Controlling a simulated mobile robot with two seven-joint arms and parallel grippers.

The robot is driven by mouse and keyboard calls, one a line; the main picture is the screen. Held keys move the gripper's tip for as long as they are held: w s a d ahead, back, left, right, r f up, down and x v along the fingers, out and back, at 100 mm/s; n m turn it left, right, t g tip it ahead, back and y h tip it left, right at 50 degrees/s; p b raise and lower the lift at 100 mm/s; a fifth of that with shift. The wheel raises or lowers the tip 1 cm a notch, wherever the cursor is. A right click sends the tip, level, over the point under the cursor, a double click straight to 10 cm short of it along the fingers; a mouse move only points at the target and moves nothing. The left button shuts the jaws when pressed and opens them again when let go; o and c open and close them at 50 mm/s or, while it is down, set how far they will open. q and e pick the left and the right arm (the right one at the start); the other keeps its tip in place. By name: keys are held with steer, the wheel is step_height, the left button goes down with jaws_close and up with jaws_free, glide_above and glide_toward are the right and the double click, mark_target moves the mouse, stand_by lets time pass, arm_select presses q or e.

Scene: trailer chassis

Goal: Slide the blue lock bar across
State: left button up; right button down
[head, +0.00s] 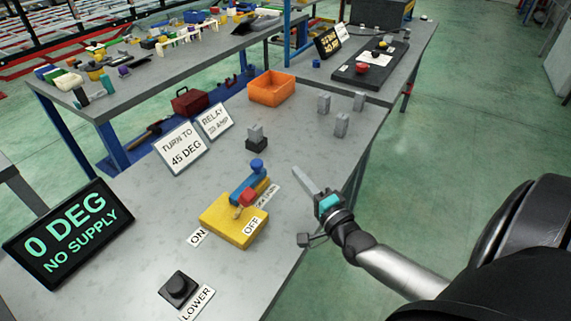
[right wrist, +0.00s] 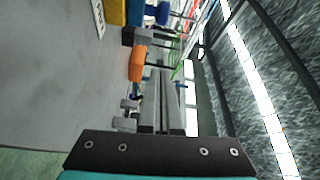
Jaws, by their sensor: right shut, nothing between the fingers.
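The blue lock bar (head: 246,187) lies along the top of a yellow block (head: 222,222), with a round blue knob (head: 258,165) at its far end. A red piece (head: 248,196) sits near the bar's near end. The blue bar (right wrist: 135,12) and yellow block (right wrist: 115,12) also show at the top of the right wrist view. My right gripper (head: 298,172) is shut and empty, to the right of the block and apart from the bar. Its fingers (right wrist: 161,100) show close together in the right wrist view. My left gripper is not in view.
A display (head: 68,232) reads "0 DEG NO SUPPLY". A black button (head: 179,289) stands by the "LOWER" label. An orange bin (head: 271,88), several grey blocks (head: 341,124) and a sign (head: 181,148) stand farther back. The table's right edge runs beneath my right gripper.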

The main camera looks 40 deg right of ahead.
mark_target(248, 180)
steer(key=w, duration=0.6)
steer(key=w+d+b, duration=0.1)
steer(key=w, duration=0.2)
steer(key=shift+w+r, duration=0.2)
steer(key=a, duration=0.1)
steer(key=s+a+p, duration=0.1)
steer(key=a, duration=0.1)
steer(key=shift+a+f, duration=0.15)
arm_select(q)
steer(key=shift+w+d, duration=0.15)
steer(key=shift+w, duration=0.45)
arm_select(e)
steer(key=shift+a+f, duration=0.15)
steer(key=shift+a, duration=0.2)
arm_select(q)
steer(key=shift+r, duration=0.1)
arm_select(e)
steer(key=a, duration=0.1)
steer(key=s+a+p, duration=0.1)
steer(key=a, duration=0.1)
steer(key=s+a+p, duration=0.1)
steer(key=shift+a, duration=0.3)
steer(key=shift+s+a, duration=0.1)
steer(key=shift+a, duration=0.2)
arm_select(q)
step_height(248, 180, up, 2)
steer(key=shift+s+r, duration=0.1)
